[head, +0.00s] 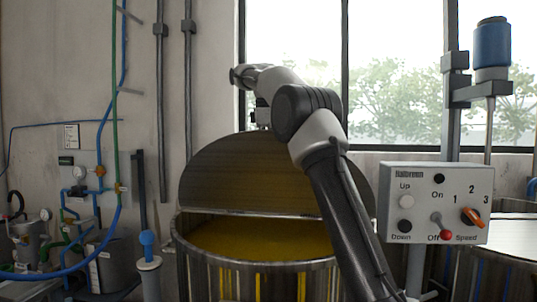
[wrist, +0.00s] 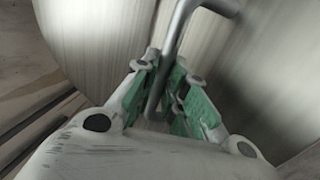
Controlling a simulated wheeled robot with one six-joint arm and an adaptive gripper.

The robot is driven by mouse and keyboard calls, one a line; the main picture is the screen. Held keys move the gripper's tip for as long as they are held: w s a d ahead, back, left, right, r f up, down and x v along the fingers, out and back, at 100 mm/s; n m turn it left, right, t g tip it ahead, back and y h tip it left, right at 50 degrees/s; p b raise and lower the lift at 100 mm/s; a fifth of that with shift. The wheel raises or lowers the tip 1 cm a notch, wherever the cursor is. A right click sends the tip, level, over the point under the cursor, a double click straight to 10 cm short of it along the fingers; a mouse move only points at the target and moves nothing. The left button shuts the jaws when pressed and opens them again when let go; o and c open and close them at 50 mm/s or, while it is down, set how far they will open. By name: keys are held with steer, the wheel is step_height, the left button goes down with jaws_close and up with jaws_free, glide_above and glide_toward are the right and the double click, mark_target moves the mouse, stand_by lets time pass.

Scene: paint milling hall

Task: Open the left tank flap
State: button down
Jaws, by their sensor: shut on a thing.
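The left tank (head: 300,268) is a round metal vessel with yellow paint showing inside. Its flap (head: 235,172), a half-round metal plate, stands raised and steeply tilted at the back of the opening. My arm reaches over the tank, and my gripper (head: 262,117) is at the flap's upper edge, small and partly hidden by the arm. In the wrist view, my gripper (wrist: 165,100) has its green-padded fingers closed around a bent metal handle (wrist: 178,38). The brushed metal of the flap (wrist: 260,70) fills much of the background there.
A grey control box (head: 435,200) with knobs stands right of the arm. Another tank (head: 497,278) is at the lower right. A blue motor (head: 491,45) is on a post above. Pipes and a blue hose (head: 100,262) are at the left, near a blue-topped post (head: 148,245).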

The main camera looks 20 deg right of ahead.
steer(key=shift+w+d, duration=0.75)
steer(key=shift+w, duration=0.25)
steer(key=c, duration=1.6)
jaws_free()
steer(key=shift+w+f, duration=0.1)
steer(key=shift+o, duration=0.7)
steer(key=shift+a+r, duration=0.1)
steer(key=shift+r, duration=0.1)
